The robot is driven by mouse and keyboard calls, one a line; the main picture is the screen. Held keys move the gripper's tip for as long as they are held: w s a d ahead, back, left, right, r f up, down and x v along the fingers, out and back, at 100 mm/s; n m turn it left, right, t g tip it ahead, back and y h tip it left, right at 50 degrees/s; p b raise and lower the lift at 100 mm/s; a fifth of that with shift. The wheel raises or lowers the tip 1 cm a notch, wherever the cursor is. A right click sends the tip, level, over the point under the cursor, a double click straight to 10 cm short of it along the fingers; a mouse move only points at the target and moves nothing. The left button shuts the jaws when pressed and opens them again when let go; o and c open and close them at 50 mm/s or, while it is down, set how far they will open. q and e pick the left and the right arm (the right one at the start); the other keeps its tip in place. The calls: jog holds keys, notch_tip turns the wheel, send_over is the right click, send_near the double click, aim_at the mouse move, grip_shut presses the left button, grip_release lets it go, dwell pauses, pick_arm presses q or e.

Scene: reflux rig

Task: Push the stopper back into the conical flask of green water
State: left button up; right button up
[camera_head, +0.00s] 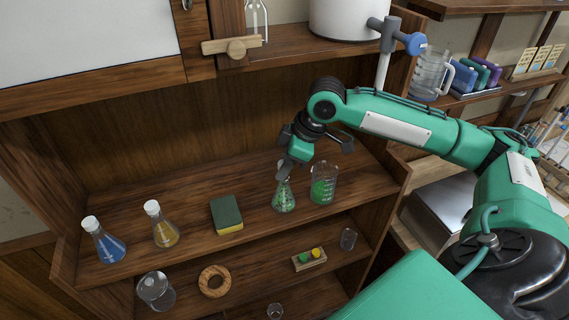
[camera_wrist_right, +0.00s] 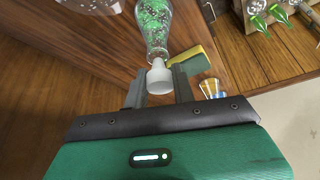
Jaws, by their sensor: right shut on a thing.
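The conical flask of green water (camera_head: 284,200) stands on the upper wooden shelf, left of a beaker of green liquid (camera_head: 322,190). My right gripper (camera_head: 288,168) comes down over its mouth and hides the stopper in the head view. In the right wrist view the flask (camera_wrist_right: 154,25) shows with a white stopper (camera_wrist_right: 159,76) at its neck. The fingers of my right gripper (camera_wrist_right: 158,90) are shut on this stopper, one on each side. The stopper lines up with the neck; I cannot tell how deep it sits. My left gripper is not in view.
A green and yellow sponge (camera_head: 227,213), a yellow flask (camera_head: 160,225) and a blue flask (camera_head: 103,240), both white-stoppered, stand to the left on the same shelf. The beaker is close beside the green flask.

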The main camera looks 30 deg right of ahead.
jog(key=shift+w+a, duration=0.1)
dwell(0.5)
jog(key=shift+f, duration=0.45)
jog(key=shift+f, duration=0.55)
dwell(0.6)
jog(key=o, duration=1)
jog(key=shift+o, duration=0.2)
